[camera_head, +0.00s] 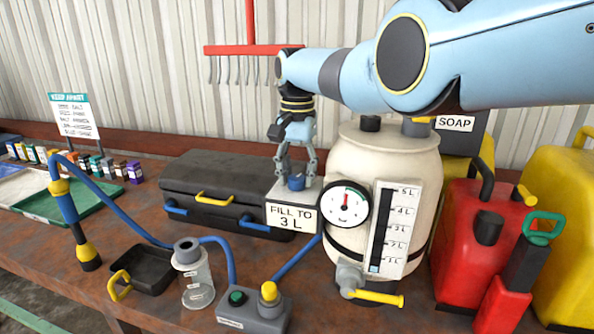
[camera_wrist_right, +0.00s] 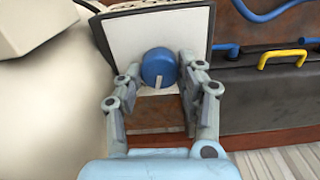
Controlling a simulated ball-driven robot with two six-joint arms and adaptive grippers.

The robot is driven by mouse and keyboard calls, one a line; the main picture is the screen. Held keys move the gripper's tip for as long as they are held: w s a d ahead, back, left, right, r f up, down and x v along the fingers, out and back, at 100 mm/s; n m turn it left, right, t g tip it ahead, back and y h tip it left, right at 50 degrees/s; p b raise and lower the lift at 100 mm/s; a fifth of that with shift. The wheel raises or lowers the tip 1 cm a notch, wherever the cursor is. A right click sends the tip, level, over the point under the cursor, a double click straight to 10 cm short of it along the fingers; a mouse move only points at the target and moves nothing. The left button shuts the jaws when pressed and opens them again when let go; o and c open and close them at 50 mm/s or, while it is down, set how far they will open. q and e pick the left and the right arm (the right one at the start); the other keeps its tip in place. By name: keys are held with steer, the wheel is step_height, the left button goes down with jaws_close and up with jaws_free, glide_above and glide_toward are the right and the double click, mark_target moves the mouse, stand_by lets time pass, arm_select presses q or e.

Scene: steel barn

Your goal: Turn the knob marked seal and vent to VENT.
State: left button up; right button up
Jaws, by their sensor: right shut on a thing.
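A blue knob (camera_head: 296,181) with a pale pointer mark sits on a box behind the sign "FILL TO 3 L" (camera_head: 292,217), beside the cream tank (camera_head: 380,160). My right gripper (camera_head: 297,180) reaches down from above with a finger on each side of the knob and is shut on it. The right wrist view shows the blue knob (camera_wrist_right: 158,67) between the fingertips, its pale mark toward the gripper's palm. No seal or vent lettering is readable in either view. My left gripper is not in view.
A pressure dial (camera_head: 344,205) and a level scale (camera_head: 395,228) face front on the tank. A black case (camera_head: 215,190) stands to the left. A glass jar (camera_head: 195,280) and a button box (camera_head: 253,310) are in front.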

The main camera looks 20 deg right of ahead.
mark_target(298, 176)
steer(key=shift+r+m, duration=0.1)
steer(key=shift+m, duration=1.8)
steer(key=shift+d+p, duration=0.1)
steer(key=shift+p, duration=0.2)
steer(key=o, duration=1.2)
steer(key=shift+c, duration=0.2)
step_height(298, 176, up, 12)
